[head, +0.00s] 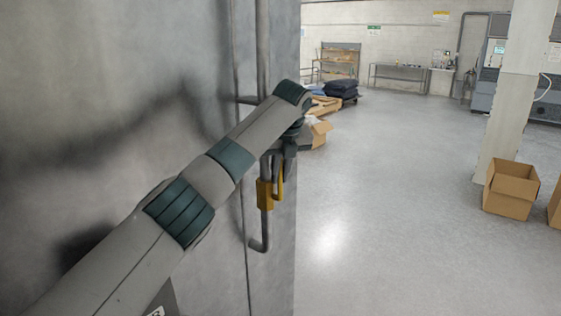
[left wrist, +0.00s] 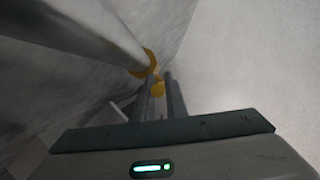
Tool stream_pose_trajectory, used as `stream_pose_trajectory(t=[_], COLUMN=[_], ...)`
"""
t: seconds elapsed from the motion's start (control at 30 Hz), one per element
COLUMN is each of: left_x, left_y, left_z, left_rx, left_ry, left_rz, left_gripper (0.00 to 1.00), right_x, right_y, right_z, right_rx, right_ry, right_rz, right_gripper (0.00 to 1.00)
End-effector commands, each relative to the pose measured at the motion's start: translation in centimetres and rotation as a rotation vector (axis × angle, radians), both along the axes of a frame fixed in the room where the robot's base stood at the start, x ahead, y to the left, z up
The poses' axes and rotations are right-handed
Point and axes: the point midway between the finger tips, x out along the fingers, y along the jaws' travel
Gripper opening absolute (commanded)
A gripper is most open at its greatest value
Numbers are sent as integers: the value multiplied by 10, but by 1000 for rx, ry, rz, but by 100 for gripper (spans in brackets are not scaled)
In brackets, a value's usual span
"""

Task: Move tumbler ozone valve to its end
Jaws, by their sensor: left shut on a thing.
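The ozone valve is a yellow body with a yellow lever (head: 265,193) on a thin grey vertical pipe (head: 264,228), beside the edge of the grey wall. My left gripper (head: 281,172) is at the lever, just right of the pipe, and is shut on it. In the left wrist view the yellow valve (left wrist: 145,63) sits on the pipe (left wrist: 90,33), and a yellow tip shows between the fingers of my left gripper (left wrist: 160,92). The fingers hide part of the lever. My right gripper is in neither view.
The grey wall (head: 90,70) stands close on the left, with my left arm across it. Open floor (head: 400,240) lies to the right. Cardboard boxes (head: 510,190) stand by a pillar (head: 515,90). Dark sacks (head: 340,88) and another box (head: 316,133) are beyond the wall's edge.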

Motion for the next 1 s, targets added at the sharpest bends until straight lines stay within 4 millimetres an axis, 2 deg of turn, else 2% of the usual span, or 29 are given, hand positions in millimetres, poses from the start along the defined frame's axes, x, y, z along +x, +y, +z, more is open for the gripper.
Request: stream_pose_trajectory(t=[0.1,0.3,0.53,0.57,0.6,0.63,1.0], left_x=[-3,-4,-4,-4,-4,-4,-4], left_y=[0,0,0,0,0,0,0], left_z=[0,-2,-2,-2,-2,-2,0], left_rx=[12,17,17,17,16,16,14], left_ry=[14,22,23,23,23,23,20], left_rz=[0,0,0,0,0,0,0], left_gripper=[0,0,0,17,27,31,31], right_x=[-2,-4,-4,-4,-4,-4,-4], right_y=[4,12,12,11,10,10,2], right_z=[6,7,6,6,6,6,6], right_rx=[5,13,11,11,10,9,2], right_ry=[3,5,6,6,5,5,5], right_rz=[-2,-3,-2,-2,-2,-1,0], right_gripper=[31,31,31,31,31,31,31])
